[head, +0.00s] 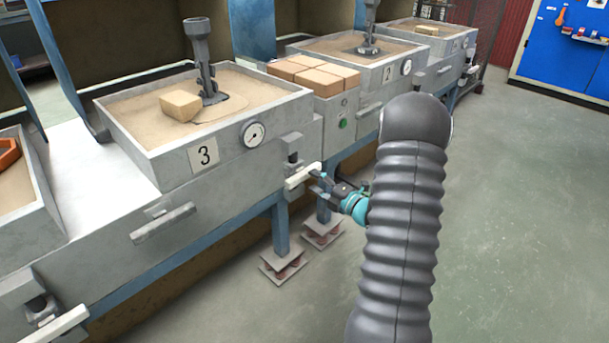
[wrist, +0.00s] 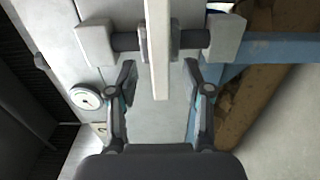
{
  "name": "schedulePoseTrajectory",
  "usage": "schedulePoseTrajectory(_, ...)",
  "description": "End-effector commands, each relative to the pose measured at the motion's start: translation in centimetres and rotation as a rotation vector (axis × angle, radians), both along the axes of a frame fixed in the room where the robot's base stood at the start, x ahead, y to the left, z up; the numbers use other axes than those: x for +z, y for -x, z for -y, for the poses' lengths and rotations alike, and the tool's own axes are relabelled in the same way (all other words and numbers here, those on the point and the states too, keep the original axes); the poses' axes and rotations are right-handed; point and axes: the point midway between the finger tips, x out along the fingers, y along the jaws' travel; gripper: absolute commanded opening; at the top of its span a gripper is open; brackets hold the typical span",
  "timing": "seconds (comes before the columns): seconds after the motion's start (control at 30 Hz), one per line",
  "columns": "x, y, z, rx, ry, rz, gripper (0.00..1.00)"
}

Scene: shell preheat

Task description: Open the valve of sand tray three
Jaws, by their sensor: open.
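Sand tray three (head: 180,157) is a grey box with sand, marked by a plate with the number 3 (head: 204,155). Its valve has a pale bar handle (head: 303,176) at the right end of its front, below the round gauge (head: 254,134). In the wrist view the handle (wrist: 158,50) runs down from the top edge, on a dark shaft between two grey brackets. My gripper (head: 324,180) is at the handle in the head view. In the wrist view my gripper (wrist: 163,80) is open, one finger on each side of the handle's end, with gaps on both sides.
A drawer-like bar (head: 163,222) sticks out from the tray's front. Tray two (head: 375,65) and a stack of tan blocks (head: 313,74) stand to the right. Blue legs on footplates (head: 283,266) stand under the tray. The floor (head: 520,220) at right is clear.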

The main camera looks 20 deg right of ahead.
Motion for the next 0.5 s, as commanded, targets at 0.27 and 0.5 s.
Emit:
schedulePoseTrajectory(0.27,0.0,-3.9,-1.5,0.003,0.001,0.000,0.50)
schedulePoseTrajectory(0.5,0.0,-5.0,-1.9,0.001,0.001,0.000,0.50)
